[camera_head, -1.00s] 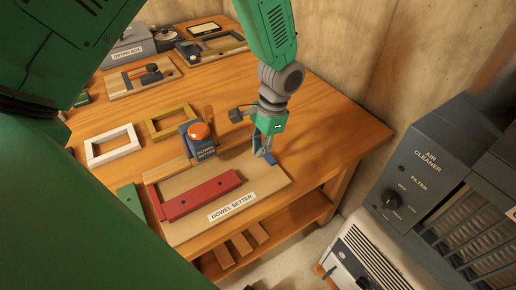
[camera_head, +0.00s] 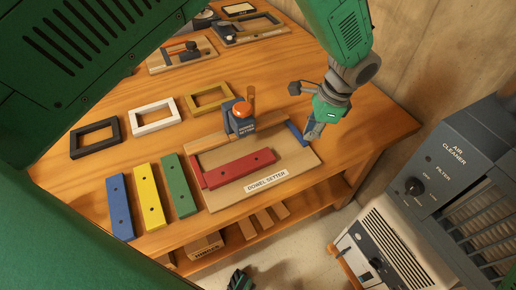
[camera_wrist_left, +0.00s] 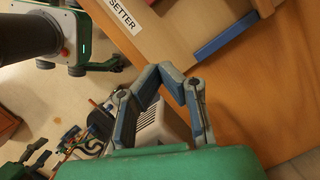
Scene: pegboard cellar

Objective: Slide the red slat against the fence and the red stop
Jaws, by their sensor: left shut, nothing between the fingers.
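The red slat (camera_head: 240,169) lies flat on the wooden dowel setter board (camera_head: 222,200). Its left end is close to the small red stop (camera_head: 197,176); I cannot tell if they touch. Bare board shows between the slat and the wooden fence (camera_head: 208,147) behind it. My left gripper (camera_head: 312,130) is shut and empty, beside the blue block (camera_head: 297,134) at the board's right end. In the left wrist view its fingertips (camera_wrist_left: 172,72) meet, below the blue block (camera_wrist_left: 222,38). A dark green shape at the bottom edge may be my right gripper (camera_head: 240,280); its fingers are unclear.
The blue (camera_head: 120,207), yellow (camera_head: 149,196) and green (camera_head: 180,186) slats lie left of the board. The dowel setter (camera_head: 239,118) stands behind it. Black (camera_head: 95,151), white (camera_head: 135,123) and gold (camera_head: 190,104) frames lie farther back. The air cleaner (camera_head: 450,170) stands right of the bench.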

